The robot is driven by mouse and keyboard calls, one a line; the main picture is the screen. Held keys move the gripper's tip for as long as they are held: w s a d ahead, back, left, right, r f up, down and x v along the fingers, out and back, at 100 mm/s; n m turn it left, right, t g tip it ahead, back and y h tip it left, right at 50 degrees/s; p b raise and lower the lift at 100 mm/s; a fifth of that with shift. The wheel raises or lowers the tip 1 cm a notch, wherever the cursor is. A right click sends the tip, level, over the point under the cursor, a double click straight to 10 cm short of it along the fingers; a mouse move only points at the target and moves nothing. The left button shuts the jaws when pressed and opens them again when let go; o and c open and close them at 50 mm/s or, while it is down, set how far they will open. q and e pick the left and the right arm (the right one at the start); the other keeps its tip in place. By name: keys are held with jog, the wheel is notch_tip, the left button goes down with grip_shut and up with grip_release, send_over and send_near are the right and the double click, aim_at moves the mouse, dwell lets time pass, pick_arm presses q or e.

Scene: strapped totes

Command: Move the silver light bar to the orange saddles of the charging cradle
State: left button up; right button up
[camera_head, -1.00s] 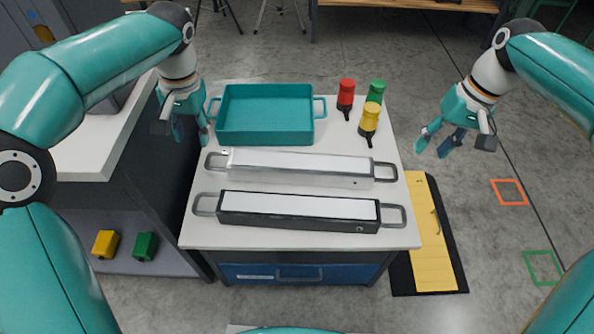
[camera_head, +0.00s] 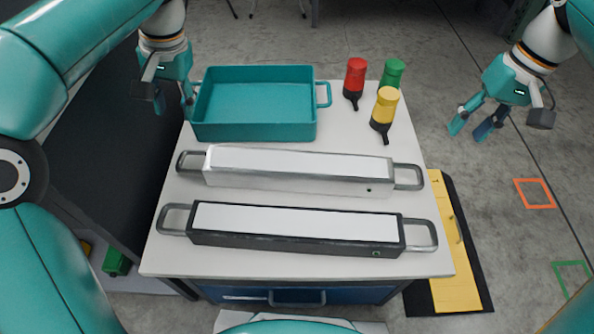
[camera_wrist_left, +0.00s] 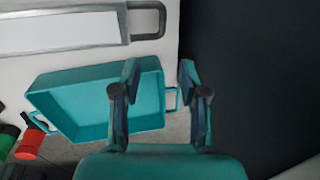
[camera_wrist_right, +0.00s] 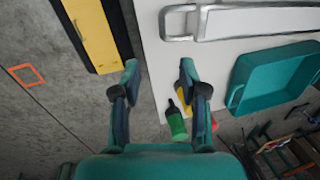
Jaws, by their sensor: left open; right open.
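The silver light bar (camera_head: 300,183) lies on the white tabletop, behind a black light bar (camera_head: 300,241) and in front of a teal tray. It has a white top strip and a grey loop handle at each end. One end of the silver light bar shows in the left wrist view (camera_wrist_left: 70,47) and the other in the right wrist view (camera_wrist_right: 225,24). My left gripper (camera_head: 172,103) is open and empty beside the tray's left side. My right gripper (camera_head: 477,127) is open and empty, off the table's right side. I see no charging cradle or orange saddles.
The teal tray (camera_head: 255,132) stands at the table's back left. Red (camera_head: 355,77), green (camera_head: 392,72) and yellow (camera_head: 385,108) bottles stand back right. A yellow board on a black mat (camera_head: 453,260) lies on the floor at right. Orange (camera_head: 534,193) and green floor outlines lie beyond.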

aim_at(181, 157)
pick_arm(q)
jog(key=shift+s+a, duration=0.1)
jog(key=shift+a, duration=0.1)
pick_arm(e)
jog(key=shift+w+a, duration=0.1)
jog(key=shift+a, duration=0.05)
pick_arm(q)
jog(key=a+f, duration=0.1)
jog(key=f, duration=0.4)
jog(key=a+f, duration=0.1)
jog(key=f, duration=0.5)
jog(key=a+f, duration=0.1)
jog(key=f, duration=0.4)
jog(key=shift+a+f, duration=0.15)
jog(key=shift+f, duration=0.15)
pick_arm(e)
jog(key=a+f, duration=0.1)
jog(key=f, duration=0.4)
jog(key=a+f, duration=0.1)
jog(key=f, duration=0.5)
jog(key=a+f, duration=0.1)
jog(key=f, duration=0.4)
jog(key=shift+a+f, duration=0.2)
jog(key=shift+f, duration=0.05)
pick_arm(q)
grip_shut()
pick_arm(e)
grip_shut()
